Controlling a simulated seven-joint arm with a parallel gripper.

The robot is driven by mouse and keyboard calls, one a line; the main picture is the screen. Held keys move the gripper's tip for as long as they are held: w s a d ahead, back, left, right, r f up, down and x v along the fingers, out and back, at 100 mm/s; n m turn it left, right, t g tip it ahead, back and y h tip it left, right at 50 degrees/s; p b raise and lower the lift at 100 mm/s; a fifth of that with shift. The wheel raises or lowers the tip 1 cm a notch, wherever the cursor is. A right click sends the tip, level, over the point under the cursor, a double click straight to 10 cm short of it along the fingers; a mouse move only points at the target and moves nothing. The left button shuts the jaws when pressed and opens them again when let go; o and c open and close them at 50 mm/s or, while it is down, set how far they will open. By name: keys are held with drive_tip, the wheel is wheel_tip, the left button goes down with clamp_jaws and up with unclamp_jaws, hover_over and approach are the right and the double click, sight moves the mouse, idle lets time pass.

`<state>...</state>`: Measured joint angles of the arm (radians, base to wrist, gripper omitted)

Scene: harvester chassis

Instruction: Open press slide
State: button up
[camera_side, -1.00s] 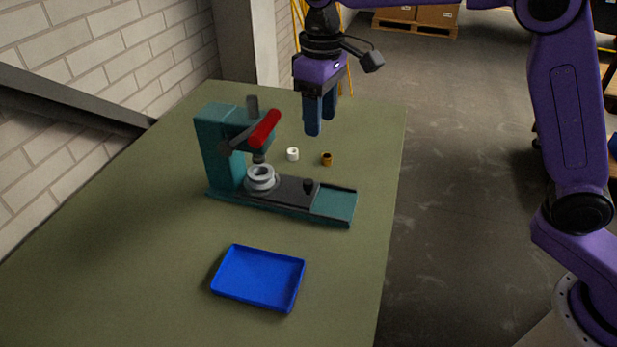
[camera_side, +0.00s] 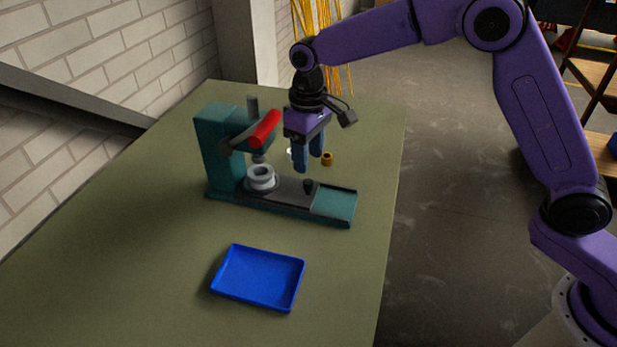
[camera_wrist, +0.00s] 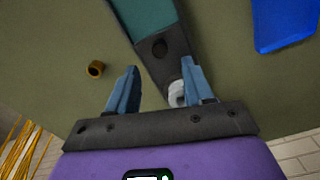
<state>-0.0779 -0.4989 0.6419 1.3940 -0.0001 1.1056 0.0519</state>
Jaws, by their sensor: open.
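The press (camera_side: 220,140) is a teal frame with a red-handled lever (camera_side: 264,129) on the green table. Its dark slide (camera_side: 289,190) lies on the teal base rail, with a grey ring-shaped holder (camera_side: 261,177) at the inner end under the ram. A black knob (camera_side: 308,186) stands on the slide and also shows in the wrist view (camera_wrist: 159,48). The teal outer end of the rail (camera_side: 335,203) is bare. My gripper (camera_side: 308,168) is open and empty, pointing down just above the knob. In the wrist view the knob lies ahead of and between the fingers (camera_wrist: 158,85).
A blue tray (camera_side: 259,277) lies in front of the press. A brass bushing (camera_side: 327,159) and a white ring (camera_side: 290,153), partly hidden by my gripper, lie behind the rail. The table right of the tray is clear.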

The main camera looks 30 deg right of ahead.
sight(309, 182)
wheel_tip(309, 182, down, 7)
drive_tip(key=shift+r, duration=0.1)
drive_tip(key=shift+c, duration=0.3)
clamp_jaws()
